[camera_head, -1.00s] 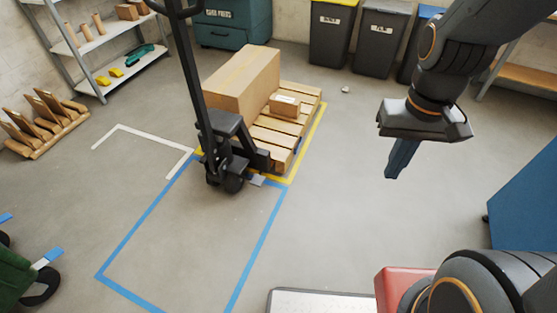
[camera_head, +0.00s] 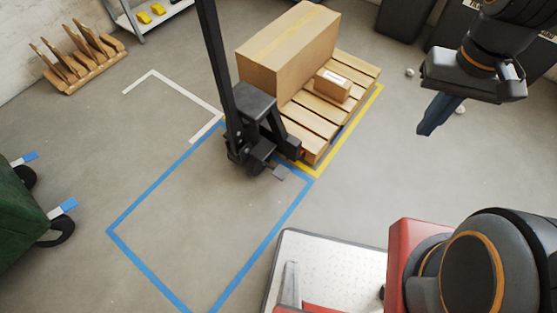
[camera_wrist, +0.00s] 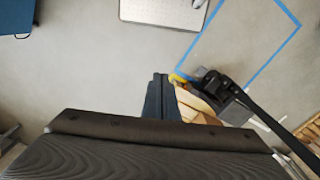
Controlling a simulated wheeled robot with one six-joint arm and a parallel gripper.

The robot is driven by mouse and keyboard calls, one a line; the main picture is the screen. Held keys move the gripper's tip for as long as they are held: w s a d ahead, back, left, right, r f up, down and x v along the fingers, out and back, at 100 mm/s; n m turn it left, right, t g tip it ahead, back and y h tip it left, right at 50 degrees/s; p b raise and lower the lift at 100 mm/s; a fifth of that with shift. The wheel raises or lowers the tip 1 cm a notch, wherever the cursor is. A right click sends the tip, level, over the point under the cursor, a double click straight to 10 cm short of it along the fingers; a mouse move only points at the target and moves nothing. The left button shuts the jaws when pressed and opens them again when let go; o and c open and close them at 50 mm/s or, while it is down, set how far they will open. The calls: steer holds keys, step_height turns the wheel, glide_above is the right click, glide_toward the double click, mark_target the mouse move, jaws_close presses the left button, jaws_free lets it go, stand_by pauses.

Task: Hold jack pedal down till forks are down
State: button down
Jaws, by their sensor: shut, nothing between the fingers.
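A black pallet jack (camera_head: 252,112) with a tall upright handle (camera_head: 216,60) stands at the near end of a wooden pallet (camera_head: 305,125). A small grey pedal (camera_head: 280,172) sticks out low at its near side, close to the floor. The forks are hidden under the pallet. My gripper (camera_head: 424,132) is shut and empty, in the air to the right of the pallet, well apart from the pedal. In the wrist view, my gripper (camera_wrist: 161,77) points over the floor, with the jack (camera_wrist: 224,88) to its right. The pedal cannot be made out there.
A large carton (camera_head: 290,50) and a small box (camera_head: 332,85) ride on the pallet. Blue tape (camera_head: 150,190) outlines bare floor before the jack. A green wheeled cart (camera_head: 25,225) stands at the left, a wooden rack (camera_head: 80,65) at the back left. Dark bins (camera_head: 405,18) stand behind.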

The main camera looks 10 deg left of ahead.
steer(key=shift+a, duration=0.1)
steer(key=w+a+f+n+b, duration=0.4)
steer(key=a+f+n+b, duration=0.15)
steer(key=f, duration=0.25)
steer(key=w+a+f+n+b, duration=0.4)
steer(key=w+f+n+b, duration=0.1)
steer(key=f+b, duration=0.25)
steer(key=w+a+f+n+b, duration=0.4)
steer(key=f+n+b, duration=0.15)
steer(key=f, duration=0.35)
steer(key=w+a+f+n+b, duration=0.1)
steer(key=a+f+n+b, duration=0.6)
steer(key=f, duration=0.6)
steer(key=w+a+f+n+b, duration=0.2)
steer(key=a+f+n+b, duration=0.6)
steer(key=a+f+b, duration=0.2)
step_height(320, 180, down, 4)
steer(key=shift+w+a+r+n+b, duration=0.15)
steer(key=shift+w+a+n+b, duration=0.2)
steer(key=shift+a, duration=0.7)
steer(key=shift+s, duration=0.1)
